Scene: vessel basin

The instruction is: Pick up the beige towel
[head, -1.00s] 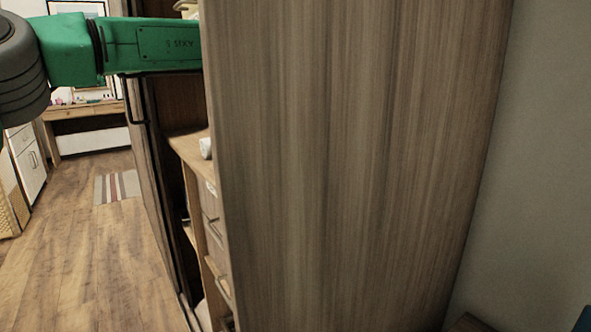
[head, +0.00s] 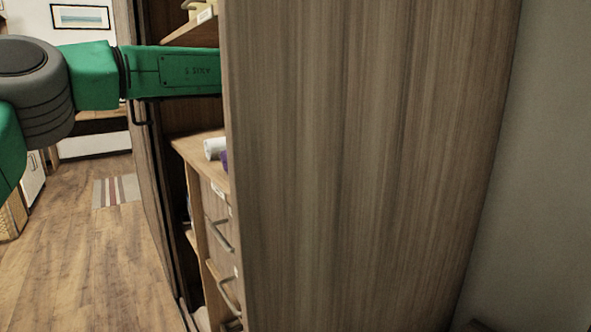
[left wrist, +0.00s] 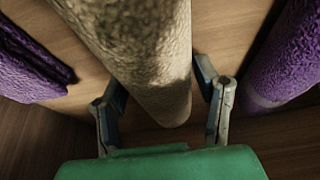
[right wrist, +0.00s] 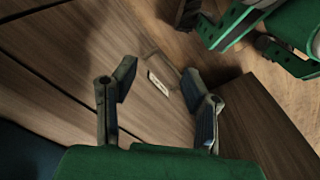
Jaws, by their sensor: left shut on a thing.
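The beige towel (left wrist: 150,45) is a rolled, rough-textured cylinder in the left wrist view, running from the top edge down between the fingers. My left gripper (left wrist: 162,90) is shut on it, with one finger on each side. In the head view my left arm reaches behind the wooden cabinet panel (head: 360,160), which hides that gripper and the towel. My right gripper (right wrist: 160,75) is open and empty in the right wrist view, in front of brown wooden surfaces. The right arm is not visible in the head view.
Purple towels lie left (left wrist: 30,65) and right (left wrist: 285,60) of the beige one. In the head view a white roll (head: 214,148) lies on a cabinet shelf above drawers (head: 218,232). Open floor (head: 90,260) lies at left.

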